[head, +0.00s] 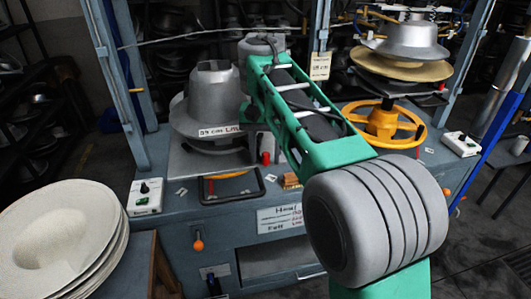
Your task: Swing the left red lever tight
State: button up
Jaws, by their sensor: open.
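The left hat press has a grey metal hat form (212,95) on a round base with a label, standing on the blue-grey bench. A small red upright piece (265,158) shows beside the base's right side, close to my green arm link. It may be the left red lever's grip; the rest of it is hidden, and I cannot tell how far it is turned. My arm crosses the middle of the head view and reaches toward the press. My gripper does not show; the arm's far end is out of sight behind its own links.
A yellow handwheel (384,122) stands under the right press (404,45). White control boxes sit at left (146,196) and right (461,144). A stack of pale felt hats (62,240) fills the lower left. Blue posts (120,90) frame the bench.

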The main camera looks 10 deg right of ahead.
notch_tip(320, 180, up, 8)
jog(key=p, duration=0.7)
jog(key=shift+f, duration=0.1)
jog(key=s+d+f+n+t, duration=0.2)
jog(key=s+f+n+t, duration=0.1)
jog(key=s+f, duration=0.9)
jog(key=s+t, duration=0.1)
jog(key=s, duration=0.2)
jog(key=shift+n+t+b, duration=0.3)
jog(key=shift+b, duration=0.1)
